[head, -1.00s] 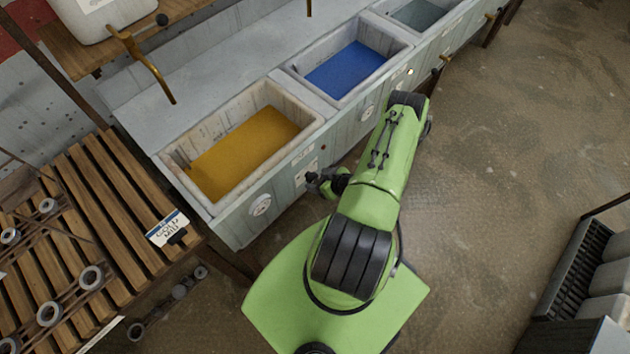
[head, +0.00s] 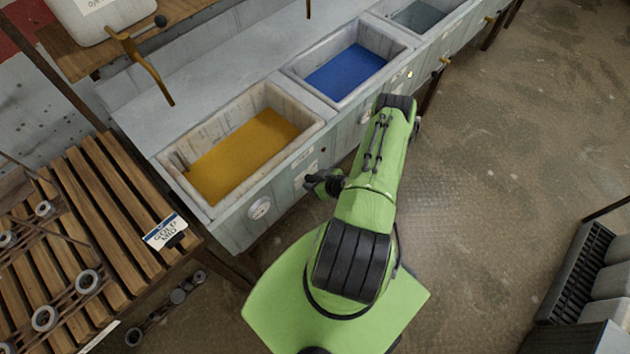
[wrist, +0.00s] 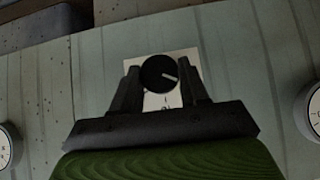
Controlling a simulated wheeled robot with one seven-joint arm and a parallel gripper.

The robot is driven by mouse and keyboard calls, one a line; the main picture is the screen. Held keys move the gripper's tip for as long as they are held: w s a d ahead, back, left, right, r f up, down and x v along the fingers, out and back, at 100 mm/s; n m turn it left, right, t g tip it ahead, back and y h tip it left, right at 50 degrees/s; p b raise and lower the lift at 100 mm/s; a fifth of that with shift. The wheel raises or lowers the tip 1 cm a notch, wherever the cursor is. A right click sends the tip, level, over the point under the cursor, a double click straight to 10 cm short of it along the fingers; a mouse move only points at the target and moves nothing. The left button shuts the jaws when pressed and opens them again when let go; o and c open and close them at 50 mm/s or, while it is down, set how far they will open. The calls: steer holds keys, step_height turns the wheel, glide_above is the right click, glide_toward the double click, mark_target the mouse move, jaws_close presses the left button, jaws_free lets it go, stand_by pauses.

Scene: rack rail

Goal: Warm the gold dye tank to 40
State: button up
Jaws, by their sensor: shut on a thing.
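The gold dye tank (head: 262,138) holds gold liquid and is the nearest basin in the row, left of the blue one. A round white dial (head: 260,208) sits on its front panel. In the wrist view a black round knob (wrist: 158,73) with a pale pointer line stands on a white plate. The pointer aims to the right and slightly down. My gripper (wrist: 160,85) is shut on this knob, with a dark finger on each side. In the head view my gripper (head: 318,183) is at the front panel, right of the white dial, and the knob is hidden there.
The blue tank (head: 348,70) and a grey tank (head: 420,15) continue the row. A brass tap (head: 148,65) hangs over the gold tank's back left.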

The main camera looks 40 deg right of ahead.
steer(key=m+y+b, duration=0.1)
steer(key=y+b, duration=0.2)
steer(key=b, duration=0.1)
steer(key=m+y+b, duration=0.2)
steer(key=y+b, duration=0.1)
steer(key=b, duration=0.2)
steer(key=d+m+t+y+b, duration=0.1)
steer(key=m+y+b, duration=0.1)
steer(key=b, duration=0.3)
steer(key=shift+f+y, duration=0.35)
steer(key=shift+y, duration=0.05)
steer(key=shift+b, duration=0.3)
steer(key=shift+r, duration=0.1)
steer(key=o, duration=1)
